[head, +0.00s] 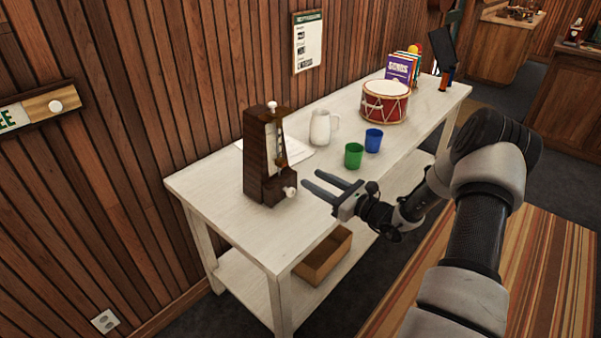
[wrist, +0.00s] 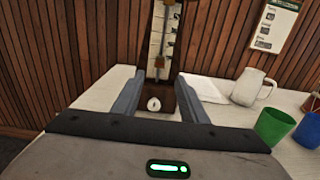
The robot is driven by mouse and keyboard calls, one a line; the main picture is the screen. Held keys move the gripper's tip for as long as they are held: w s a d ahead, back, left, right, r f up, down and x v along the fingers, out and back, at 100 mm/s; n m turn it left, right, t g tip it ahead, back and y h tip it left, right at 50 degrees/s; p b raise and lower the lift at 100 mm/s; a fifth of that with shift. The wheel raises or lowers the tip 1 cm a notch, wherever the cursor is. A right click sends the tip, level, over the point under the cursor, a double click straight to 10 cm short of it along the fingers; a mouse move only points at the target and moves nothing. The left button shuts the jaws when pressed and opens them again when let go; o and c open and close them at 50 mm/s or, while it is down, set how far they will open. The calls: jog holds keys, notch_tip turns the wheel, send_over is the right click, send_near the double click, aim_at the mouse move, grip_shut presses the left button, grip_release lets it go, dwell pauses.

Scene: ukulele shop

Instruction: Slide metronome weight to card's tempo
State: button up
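The metronome (head: 257,170) is a dark wooden tapering box near the left end of the white table. Its pale scale, upright rod and a white knob low on the front (head: 290,192) face my gripper. In the wrist view, the scale (wrist: 158,35) shows with small dark parts on it, and the white knob (wrist: 154,104) lies between my fingers. A white sheet (head: 300,150) lies behind the metronome; no tempo writing is readable.
A white jug (head: 320,127), green cup (head: 353,155) and blue cup (head: 374,140) stand right of the metronome. A red drum (head: 385,103) and books (head: 400,68) are farther along the white table (head: 225,208). The wooden wall (head: 180,90) closes off the back.

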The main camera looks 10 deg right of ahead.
jog(key=v, duration=0.5)
jog(key=shift+s+d, duration=0.1)
jog(key=shift+s, duration=0.05)
